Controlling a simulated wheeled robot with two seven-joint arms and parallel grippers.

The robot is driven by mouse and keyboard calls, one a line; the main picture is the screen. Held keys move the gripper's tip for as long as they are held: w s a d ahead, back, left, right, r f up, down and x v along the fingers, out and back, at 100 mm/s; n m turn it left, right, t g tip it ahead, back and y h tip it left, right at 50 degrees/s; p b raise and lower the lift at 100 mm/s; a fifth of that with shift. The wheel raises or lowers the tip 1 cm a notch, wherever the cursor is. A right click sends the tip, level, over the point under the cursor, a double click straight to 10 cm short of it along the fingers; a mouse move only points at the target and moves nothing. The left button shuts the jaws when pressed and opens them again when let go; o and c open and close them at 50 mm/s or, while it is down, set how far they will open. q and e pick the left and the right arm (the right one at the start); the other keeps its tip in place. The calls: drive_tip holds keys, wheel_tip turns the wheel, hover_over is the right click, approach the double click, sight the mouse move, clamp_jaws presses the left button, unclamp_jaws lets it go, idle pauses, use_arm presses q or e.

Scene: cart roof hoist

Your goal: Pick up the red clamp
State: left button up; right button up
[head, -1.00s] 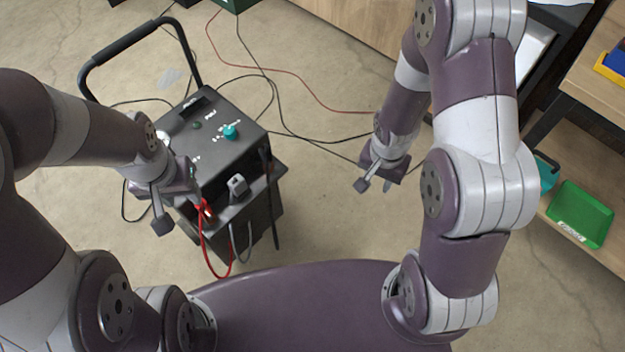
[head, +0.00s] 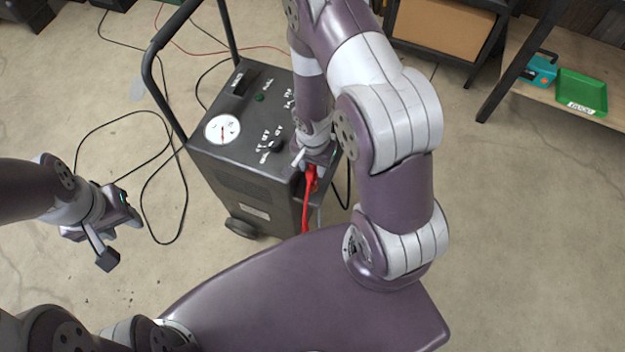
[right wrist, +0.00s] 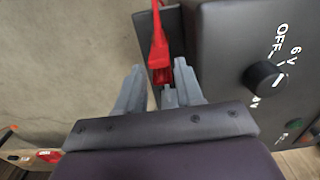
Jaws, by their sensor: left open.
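The red clamp (head: 311,180) is at the front right of the dark charger cart (head: 230,175), with a red cable hanging below it. My right gripper (head: 314,164) is at the clamp and partly covers it in the head view. In the right wrist view the red clamp (right wrist: 158,48) lies between the two fingers of my right gripper (right wrist: 160,84). The fingers are apart, with a narrow gap showing on each side of the clamp. My left gripper (head: 121,238) is open and empty, over the floor left of the cart.
The cart has a tall black handle (head: 149,75), a round gauge (head: 222,129) and a knob (right wrist: 265,75) on top. Black cables (head: 150,190) loop on the floor left of it. A shelf with a green tray (head: 582,92) stands at the far right. The right floor is clear.

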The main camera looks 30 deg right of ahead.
sight(312, 178)
drive_tip(key=shift+a+f, duration=0.1)
drive_tip(key=shift+f, duration=0.55)
drive_tip(key=f+b, duration=0.1)
drive_tip(key=f, duration=0.1)
drive_tip(key=f+b, duration=0.2)
drive_tip(key=shift+s+a+f, duration=0.1)
drive_tip(key=shift+a, duration=0.1)
drive_tip(key=shift+f, duration=0.35)
drive_tip(key=shift+r, duration=0.1)
drive_tip(key=shift+c, duration=0.6)
use_arm(q)
drive_tip(key=f, duration=0.3)
drive_tip(key=shift+s+a+f, duration=0.1)
drive_tip(key=shift+a+f, duration=0.15)
drive_tip(key=shift+f, duration=0.05)
use_arm(e)
clamp_jaws()
use_arm(q)
drive_tip(key=shift+r, duration=0.1)
use_arm(e)
drive_tip(key=shift+r, duration=0.1)
